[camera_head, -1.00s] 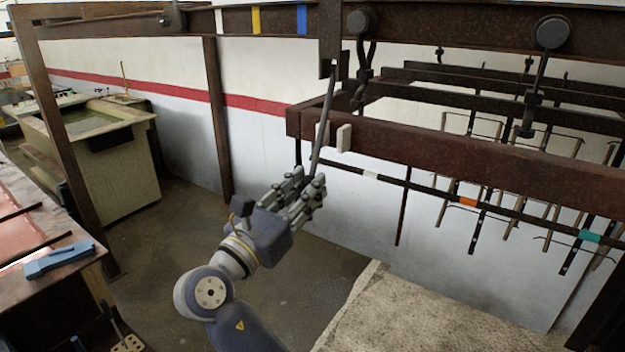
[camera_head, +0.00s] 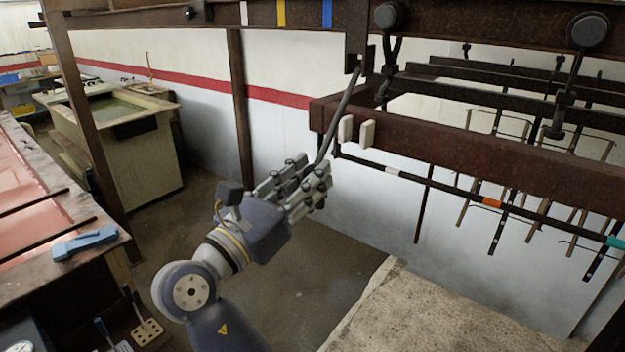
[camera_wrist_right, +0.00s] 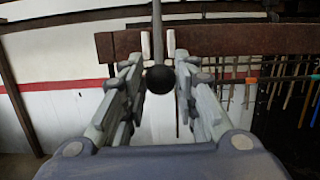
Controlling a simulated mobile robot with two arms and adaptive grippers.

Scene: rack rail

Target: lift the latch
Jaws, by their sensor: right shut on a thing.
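The latch is a thin dark lever (camera_head: 340,112) hanging at a slant from a bracket (camera_head: 357,45) under the upper rail. Its lower end runs into my right gripper (camera_head: 318,180), left of and below the end of the rusty beam. In the right wrist view, a black ball knob (camera_wrist_right: 160,79) at the lever's end sits between the fingers of my right gripper (camera_wrist_right: 160,85). The fingers are closed about it. In the head view the fingers hide the knob. My left gripper is in neither view.
The rusty beam (camera_head: 480,155) carries two pale pads (camera_head: 367,133) just right of the lever. Hooks and hanging racks (camera_head: 535,185) fill the right. A stone-like block (camera_head: 430,315) is below. A tank (camera_head: 125,150) and a workbench (camera_head: 40,215) stand left.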

